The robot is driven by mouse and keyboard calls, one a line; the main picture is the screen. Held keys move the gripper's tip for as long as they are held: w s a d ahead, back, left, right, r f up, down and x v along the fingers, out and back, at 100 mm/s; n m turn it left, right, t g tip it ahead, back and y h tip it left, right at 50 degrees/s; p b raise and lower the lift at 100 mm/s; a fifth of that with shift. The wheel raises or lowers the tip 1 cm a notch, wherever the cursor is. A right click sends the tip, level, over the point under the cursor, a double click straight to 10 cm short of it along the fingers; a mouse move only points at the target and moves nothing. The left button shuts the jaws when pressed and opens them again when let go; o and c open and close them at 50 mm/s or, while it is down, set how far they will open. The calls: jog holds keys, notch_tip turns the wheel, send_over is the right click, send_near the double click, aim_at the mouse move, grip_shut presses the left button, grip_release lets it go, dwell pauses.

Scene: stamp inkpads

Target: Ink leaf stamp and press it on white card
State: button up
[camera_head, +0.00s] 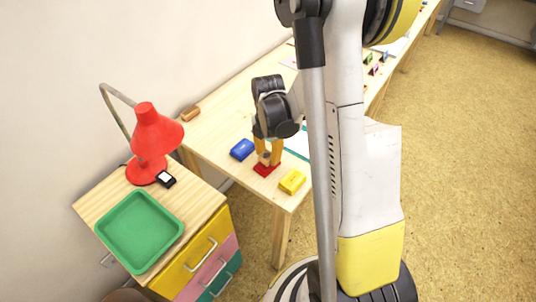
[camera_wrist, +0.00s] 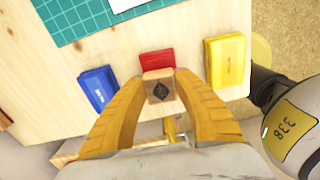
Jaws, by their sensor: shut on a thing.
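My gripper (camera_head: 268,152) is shut on a wooden stamp, pointing down at the near end of the long table. In the wrist view, the stamp (camera_wrist: 161,89) shows a dark leaf mark on its top and sits between the two yellow fingers (camera_wrist: 160,98). A red inkpad (camera_head: 266,170) is right under the stamp in the head view; in the wrist view its visible part (camera_wrist: 157,60) lies just beyond the stamp. I cannot tell whether they touch. A white card (camera_wrist: 125,4) shows partly at the wrist view's top edge, on the green mat (camera_wrist: 75,20).
A blue inkpad (camera_head: 242,149) lies left of my gripper and a yellow inkpad (camera_head: 292,181) right of it. A drawer unit with a green tray (camera_head: 140,228) and red lamp (camera_head: 152,135) stands left. Small coloured items (camera_head: 374,66) are farther along the table.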

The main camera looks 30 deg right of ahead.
aim_at(268, 154)
jog(key=shift+r+p, duration=1.95)
jog(key=shift+r, duration=0.85)
jog(key=o, duration=0.6)
jog(key=c, duration=0.6)
